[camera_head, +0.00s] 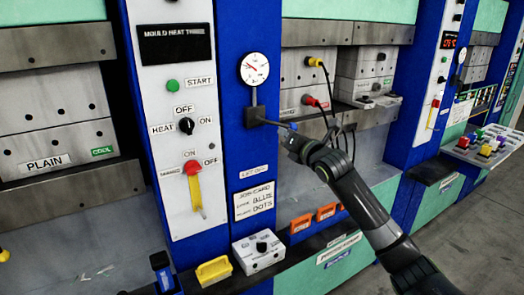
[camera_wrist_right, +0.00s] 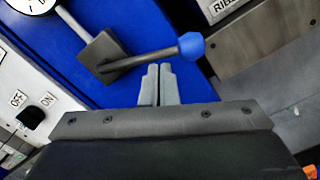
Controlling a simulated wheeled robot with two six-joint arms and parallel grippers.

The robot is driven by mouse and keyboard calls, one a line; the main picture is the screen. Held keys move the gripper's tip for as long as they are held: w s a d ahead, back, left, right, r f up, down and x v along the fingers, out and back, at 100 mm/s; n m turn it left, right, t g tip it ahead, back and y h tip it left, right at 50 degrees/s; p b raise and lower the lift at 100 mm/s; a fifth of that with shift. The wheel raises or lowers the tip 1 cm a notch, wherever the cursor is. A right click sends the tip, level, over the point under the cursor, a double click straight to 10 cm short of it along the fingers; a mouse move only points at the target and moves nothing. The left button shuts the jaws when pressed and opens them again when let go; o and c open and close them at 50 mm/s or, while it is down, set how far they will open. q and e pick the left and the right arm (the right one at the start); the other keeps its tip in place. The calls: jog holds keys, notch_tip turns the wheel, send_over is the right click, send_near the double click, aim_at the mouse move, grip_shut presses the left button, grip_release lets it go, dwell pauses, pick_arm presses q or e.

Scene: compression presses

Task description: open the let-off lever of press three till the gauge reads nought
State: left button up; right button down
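Press three has a white panel whose black display (camera_head: 177,45) reads "MOULD HEAT THREE". Its round gauge (camera_head: 253,69) sits on the blue column, with a red needle off to the upper left; the scale is too small to read. Below it, the lever (camera_head: 272,123) sticks out rightward from a dark square block. In the right wrist view the lever (camera_wrist_right: 150,58) ends in a blue ball knob (camera_wrist_right: 191,46). My right gripper (camera_head: 287,136) is at the knob's end; in the wrist view its fingers (camera_wrist_right: 159,70) are together, empty, just below the lever. My left gripper is out of view.
A "LET OFF" label (camera_head: 255,170) and job card (camera_head: 254,201) are below the lever. Yellow and red plugs with cables (camera_head: 325,100) hang behind my right arm. A white knob box (camera_head: 259,251) and yellow tray (camera_head: 214,271) stand on the lower ledge.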

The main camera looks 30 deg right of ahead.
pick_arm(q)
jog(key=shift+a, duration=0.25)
pick_arm(e)
jog(key=shift+d+r, duration=0.1)
jog(key=shift+r, duration=0.05)
